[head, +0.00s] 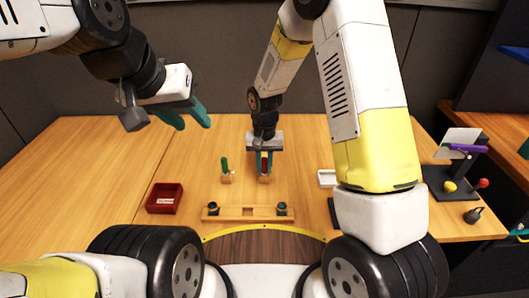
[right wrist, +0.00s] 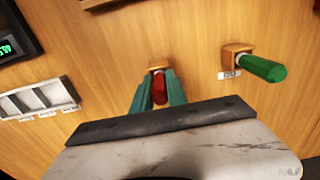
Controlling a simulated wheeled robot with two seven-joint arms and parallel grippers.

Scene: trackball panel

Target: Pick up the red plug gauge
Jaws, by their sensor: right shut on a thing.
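The red plug gauge (right wrist: 159,91) stands between the teal fingers of my right gripper (right wrist: 158,92) in the right wrist view. The fingers are shut on it. Its lower end is at a small wooden block (right wrist: 158,65); I cannot tell whether it is still seated there. In the head view my right gripper (head: 264,163) points down over the table, its fingers largely hiding the gauge. My left gripper (head: 187,115) is raised at the upper left, its two teal fingers apart and empty.
A green plug gauge (head: 225,166) stands in its own block left of the right gripper. A red tray (head: 164,199), a wooden fixture bar (head: 247,212) and a white tray (head: 327,178) are nearby. A side table at right holds small coloured items. The left tabletop is clear.

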